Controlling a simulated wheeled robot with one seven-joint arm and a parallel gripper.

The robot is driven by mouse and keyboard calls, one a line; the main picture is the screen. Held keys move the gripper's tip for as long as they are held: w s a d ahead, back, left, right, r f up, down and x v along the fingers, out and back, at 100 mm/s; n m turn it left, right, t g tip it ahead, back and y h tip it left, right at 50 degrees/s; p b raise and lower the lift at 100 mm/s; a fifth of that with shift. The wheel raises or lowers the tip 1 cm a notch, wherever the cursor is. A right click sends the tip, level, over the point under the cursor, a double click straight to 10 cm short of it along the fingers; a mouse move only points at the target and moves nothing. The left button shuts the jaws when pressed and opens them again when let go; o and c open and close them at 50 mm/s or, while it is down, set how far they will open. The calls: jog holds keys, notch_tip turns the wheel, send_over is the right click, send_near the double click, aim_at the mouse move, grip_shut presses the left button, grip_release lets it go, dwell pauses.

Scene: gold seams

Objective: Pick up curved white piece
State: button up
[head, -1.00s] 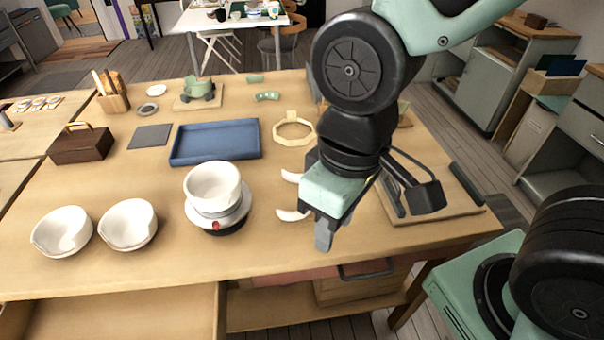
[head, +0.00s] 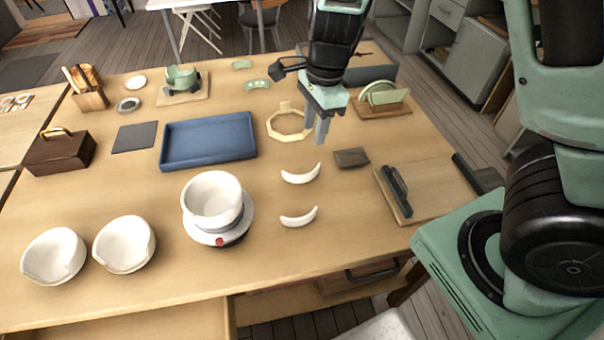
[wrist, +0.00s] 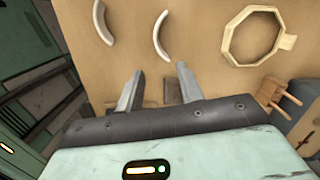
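Two curved white pieces lie on the wooden table in the head view: an upper one (head: 301,174) and a lower one (head: 299,218). In the wrist view they lie at the top, one near the middle (wrist: 160,38) and one further left (wrist: 103,22). My gripper (head: 321,132) is above the table, beyond the upper white piece and to its right.
A wooden octagonal ring (head: 289,125) lies left of my gripper. A white bowl on a turntable (head: 213,198), two chipped bowls and a blue tray (head: 208,141) stand left.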

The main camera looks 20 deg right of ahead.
jog(key=b, duration=0.2)
send_over(303, 175)
jog(key=d, duration=0.2)
jog(key=f, duration=0.8)
jog(key=shift+w, duration=0.35)
jog(key=shift+s+a+f+b, duration=0.15)
jog(key=shift+a+f, duration=0.1)
jog(key=shift+f, duration=0.65)
jog(key=shift+a+f+b, duration=0.15)
jog(key=shift+a+f, duration=0.05)
jog(key=shift+f, duration=0.75)
jog(key=shift+s+a+f+b, duration=0.15)
jog(key=shift+a+f, duration=0.1)
jog(key=shift+f, duration=0.65)
jog(key=shift+w, duration=0.1)
grip_shut()
